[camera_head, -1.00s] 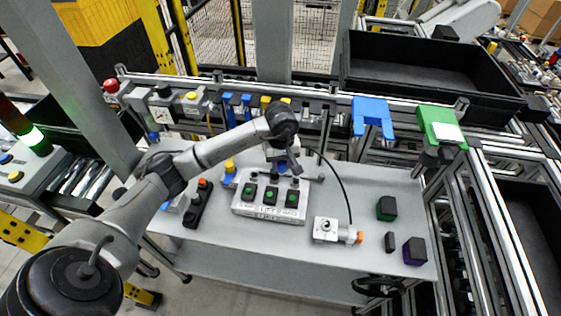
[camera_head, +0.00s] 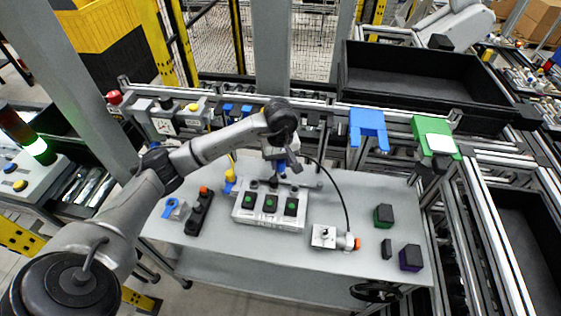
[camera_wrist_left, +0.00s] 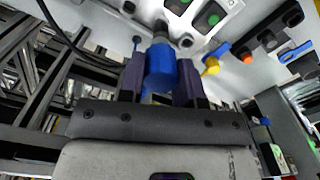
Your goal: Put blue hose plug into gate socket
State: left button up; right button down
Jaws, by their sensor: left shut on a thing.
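My left gripper (camera_wrist_left: 160,75) is shut on the blue hose plug (camera_wrist_left: 161,66), which sits between its two dark fingers in the left wrist view. In the head view the gripper (camera_head: 280,168) is above the back edge of a white panel (camera_head: 270,222) with several green buttons, and the plug is mostly hidden there. Dark round sockets stand along the panel's back. In the wrist view one dark socket (camera_wrist_left: 185,40) is just beyond the plug. I cannot read which socket is the gate one, nor tell whether the plug touches it. My right gripper is not in view.
A black hose (camera_head: 342,190) arcs from near the gripper to a white valve box (camera_head: 323,236) with an orange end. Green (camera_head: 383,215) and purple (camera_head: 410,258) blocks stand at the right. A black button box (camera_head: 199,212) and a blue ringed part (camera_head: 174,208) lie left.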

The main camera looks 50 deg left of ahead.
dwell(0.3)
pick_arm(q)
jog(key=shift+w, duration=0.15)
jog(key=w+b, duration=0.2)
jog(key=w, duration=0.4)
jog(key=shift+d, duration=0.15)
dwell(0.5)
jog(key=shift+f+b, duration=4.45)
jog(key=shift+f, duration=2.1)
